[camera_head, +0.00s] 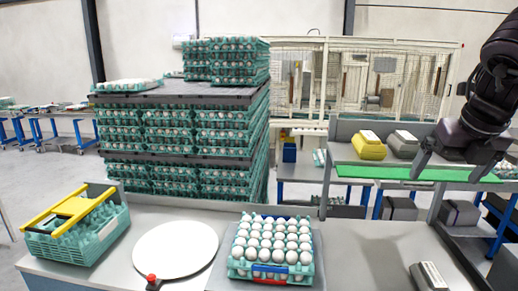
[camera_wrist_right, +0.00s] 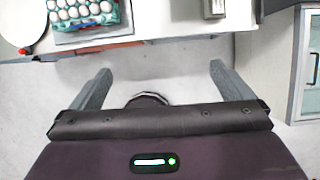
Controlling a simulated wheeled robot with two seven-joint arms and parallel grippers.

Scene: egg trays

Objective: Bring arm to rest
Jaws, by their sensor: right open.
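My right gripper (camera_head: 450,170) hangs at the upper right in the head view, its fingers spread and pointing down in front of the green-topped shelf. In the right wrist view its two fingers (camera_wrist_right: 160,82) are wide apart with nothing between them, over bare floor just off the table's edge. My left gripper is not in view. A teal tray full of white eggs (camera_head: 270,274) sits on the grey table near the front middle, apart from the right gripper. The same egg tray shows at the upper left of the wrist view (camera_wrist_right: 90,24).
A white round plate (camera_head: 175,250) with a red knob lies left of the egg tray. A teal crate with a yellow handle (camera_head: 80,240) stands at the left. Tall egg-tray stacks (camera_head: 180,130) stand behind. A small grey box (camera_head: 429,277) lies on the right of the table.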

